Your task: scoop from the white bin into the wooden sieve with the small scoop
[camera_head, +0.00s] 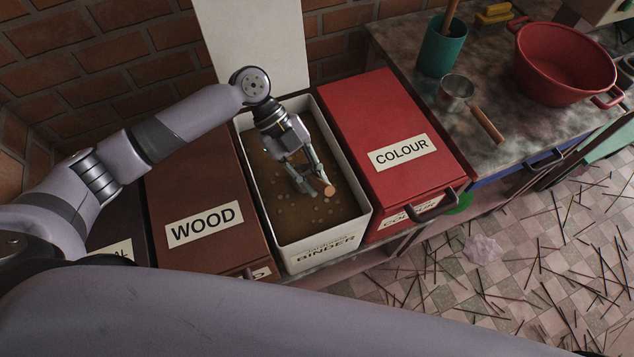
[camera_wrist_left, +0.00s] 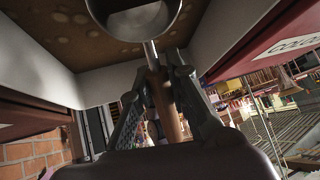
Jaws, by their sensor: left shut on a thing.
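The white bin (camera_head: 363,213), labelled BINDER, stands open with brown powder (camera_head: 290,215) inside. My left gripper (camera_head: 315,180) is down inside the bin's opening, shut on the small scoop. The tan end of the scoop's handle (camera_head: 329,190) shows at the fingertips in the head view; its cup is hidden there. In the left wrist view the wooden handle (camera_wrist_left: 168,105) runs between the fingers (camera_wrist_left: 160,95) and the round metal cup (camera_wrist_left: 143,14) is beyond them, against the powder. I cannot tell what the cup holds. I see no wooden sieve. My right gripper is out of view.
A brown WOOD box (camera_head: 190,185) stands left of the bin and a red COLOUR box (camera_head: 365,105) right. Sticks litter the floor.

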